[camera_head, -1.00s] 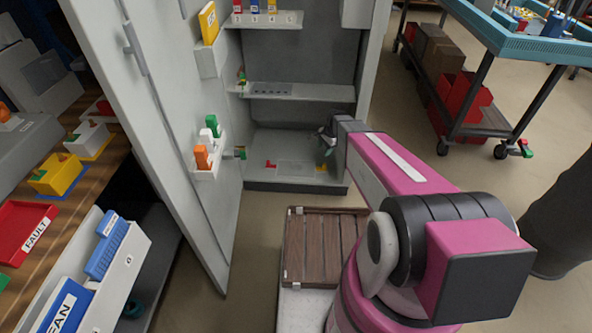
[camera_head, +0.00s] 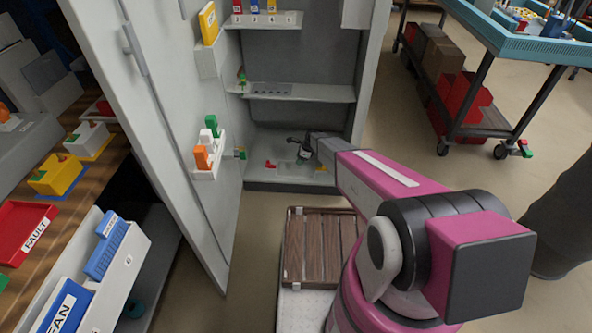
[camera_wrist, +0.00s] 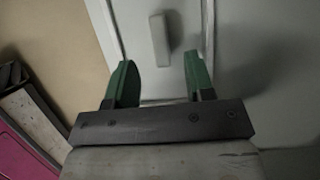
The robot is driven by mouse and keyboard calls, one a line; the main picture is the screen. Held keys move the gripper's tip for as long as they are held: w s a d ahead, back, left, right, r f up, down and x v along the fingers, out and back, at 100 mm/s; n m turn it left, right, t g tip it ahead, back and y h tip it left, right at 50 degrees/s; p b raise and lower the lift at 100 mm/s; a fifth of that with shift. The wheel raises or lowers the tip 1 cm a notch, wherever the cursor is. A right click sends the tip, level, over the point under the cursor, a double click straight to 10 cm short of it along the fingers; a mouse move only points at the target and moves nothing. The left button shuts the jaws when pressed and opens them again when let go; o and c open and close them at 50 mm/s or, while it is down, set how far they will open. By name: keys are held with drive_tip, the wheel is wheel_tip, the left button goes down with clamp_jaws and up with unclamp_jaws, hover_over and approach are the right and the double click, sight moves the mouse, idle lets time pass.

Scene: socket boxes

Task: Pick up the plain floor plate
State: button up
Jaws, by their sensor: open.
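The plain floor plate (camera_head: 292,168) is a flat pale panel on the bottom floor of the open grey cabinet, partly hidden behind my gripper in the head view. In the wrist view the plate (camera_wrist: 133,18) has a raised pale bar handle (camera_wrist: 160,40) on it. My gripper (camera_head: 300,150) is inside the cabinet's lowest bay, over the plate. In the wrist view my gripper (camera_wrist: 158,72) has its two green fingers apart, one each side of the handle's line, with nothing between the tips. I cannot tell the remaining height.
A small red piece (camera_head: 271,165) lies left of the plate. The middle shelf (camera_head: 305,92) is above my gripper. The open cabinet door (camera_head: 165,130) stands at left, carrying a small rack of coloured pieces (camera_head: 206,150). A cart (camera_head: 485,120) stands at right.

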sight(296, 167)
drive_tip(key=shift+x, duration=2.8)
drive_tip(key=shift+r, duration=0.1)
clamp_jaws()
